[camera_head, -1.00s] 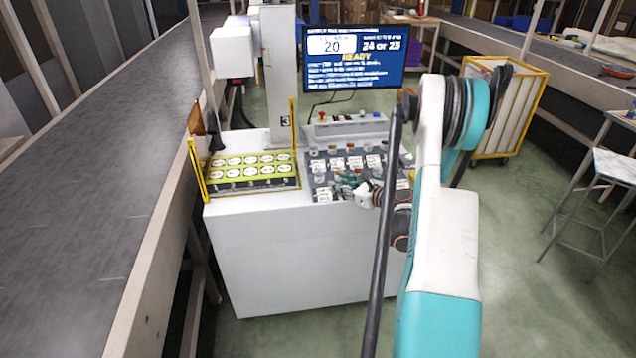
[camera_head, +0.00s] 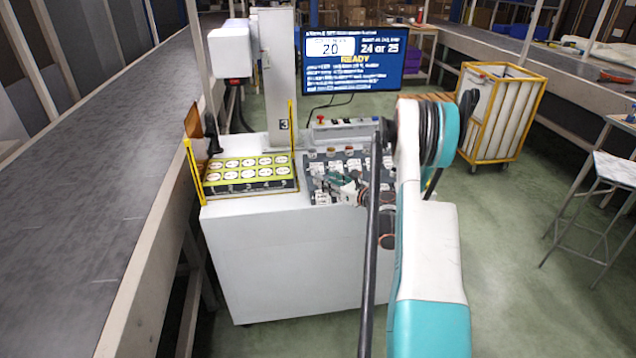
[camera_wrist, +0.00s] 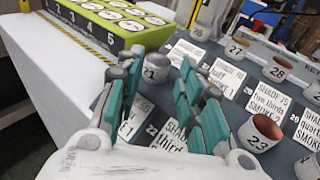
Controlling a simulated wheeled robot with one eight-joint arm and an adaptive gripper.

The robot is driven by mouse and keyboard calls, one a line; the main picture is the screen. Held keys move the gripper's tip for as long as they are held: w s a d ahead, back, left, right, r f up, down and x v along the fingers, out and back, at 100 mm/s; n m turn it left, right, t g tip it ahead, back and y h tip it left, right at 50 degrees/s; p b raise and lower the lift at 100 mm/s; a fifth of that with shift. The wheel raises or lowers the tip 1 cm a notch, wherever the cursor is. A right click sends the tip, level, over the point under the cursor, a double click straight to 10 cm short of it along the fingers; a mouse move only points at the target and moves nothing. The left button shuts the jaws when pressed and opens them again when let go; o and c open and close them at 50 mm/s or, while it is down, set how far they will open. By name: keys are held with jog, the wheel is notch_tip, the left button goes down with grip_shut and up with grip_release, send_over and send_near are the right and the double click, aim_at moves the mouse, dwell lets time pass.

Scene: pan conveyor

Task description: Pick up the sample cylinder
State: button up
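Several small numbered sample cylinders stand on a dark grey rack beside printed shade cards. In the wrist view, the cylinder marked 21 (camera_wrist: 156,68) shows just beyond and between my fingertips, partly hidden by a finger. The cylinder marked 23 (camera_wrist: 259,134), with a brown top, stands to the right of my fingers. Cylinders 27 (camera_wrist: 237,48) and 28 (camera_wrist: 277,69) stand farther back. My gripper (camera_wrist: 160,80) is open, its teal fingers apart with nothing held. In the head view it hangs low over the rack's left part (camera_head: 344,186). I cannot tell which cylinder is the sample.
A green tray (camera_head: 249,168) of numbered white discs lies left of the rack on the white cabinet (camera_head: 290,260). A monitor (camera_head: 354,60) behind reads "24 or 25" and "READY". A control box (camera_head: 345,131) stands behind the rack. A conveyor (camera_head: 90,180) runs along the left.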

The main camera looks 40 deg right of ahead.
jog(key=w+b, duration=0.1)
jog(key=w, duration=0.1)
jog(key=w+f, duration=0.1)
jog(key=shift+w+a+f+b, duration=0.1)
jog(key=shift+w+a+b, duration=0.1)
jog(key=shift+w+b, duration=0.2)
jog(key=shift+w, duration=0.45)
jog(key=shift+c, duration=0.6)
jog(key=c, duration=0.6)
